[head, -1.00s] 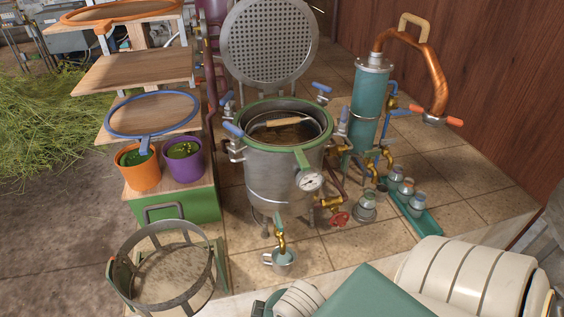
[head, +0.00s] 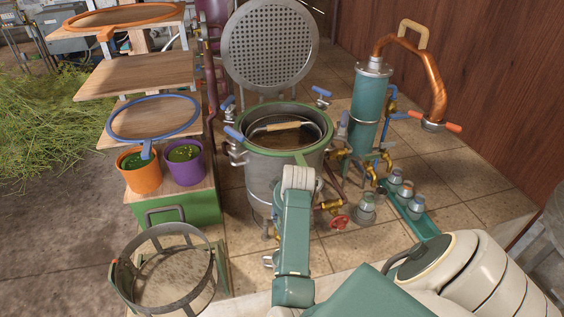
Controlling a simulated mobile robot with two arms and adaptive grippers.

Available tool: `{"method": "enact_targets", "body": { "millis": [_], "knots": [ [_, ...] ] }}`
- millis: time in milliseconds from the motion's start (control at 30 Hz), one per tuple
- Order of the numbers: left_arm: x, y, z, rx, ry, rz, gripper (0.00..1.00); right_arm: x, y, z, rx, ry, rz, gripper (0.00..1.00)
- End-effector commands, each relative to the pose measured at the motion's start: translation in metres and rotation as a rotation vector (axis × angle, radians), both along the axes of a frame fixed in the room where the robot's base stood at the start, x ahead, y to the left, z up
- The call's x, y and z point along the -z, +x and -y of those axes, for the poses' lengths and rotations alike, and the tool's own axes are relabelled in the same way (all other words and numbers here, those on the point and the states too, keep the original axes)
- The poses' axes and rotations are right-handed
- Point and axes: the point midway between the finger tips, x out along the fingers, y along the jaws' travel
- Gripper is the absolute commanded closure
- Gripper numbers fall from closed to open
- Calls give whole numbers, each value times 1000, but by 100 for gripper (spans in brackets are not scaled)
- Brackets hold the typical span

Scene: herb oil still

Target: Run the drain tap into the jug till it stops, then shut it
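The still pot (head: 262,178) is a steel vessel with a green rim, and it stands open in the middle of the head view. My green and white arm link, coming in from the lower right, covers the pot's front. It hides the brass drain tap at the pot's foot and most of the small metal jug below. Only the jug's handle side (head: 268,262) shows left of the arm. I cannot see the tap's lever, any flow or the jug's level. Neither of my grippers' fingertips can be made out.
A brass valve with a red handwheel (head: 339,222) is right of the arm. Small metal jars (head: 404,189) stand on and beside a green tray (head: 424,228).

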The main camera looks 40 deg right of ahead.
Motion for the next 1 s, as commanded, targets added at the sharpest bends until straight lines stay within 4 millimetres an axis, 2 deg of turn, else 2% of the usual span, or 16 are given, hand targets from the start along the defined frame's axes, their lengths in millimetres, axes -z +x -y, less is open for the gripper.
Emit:
{"method": "enact_targets", "body": {
  "millis": [167,500,600,800,1000],
  "knots": [
    [-3,0,0,0,0,0,59,15,6,2,2,8,-4,63],
    [-9,0,0,0,0,0,59,74,27,14,1,7,-3,63],
    [-9,0,0,0,0,0,59,86,32,17,3,5,-1,63],
    [-9,0,0,-1,1,0,59,99,36,19,2,4,0,63],
    [-9,0,-1,-1,1,0,59,100,37,20,3,4,1,63]
  ]
}}
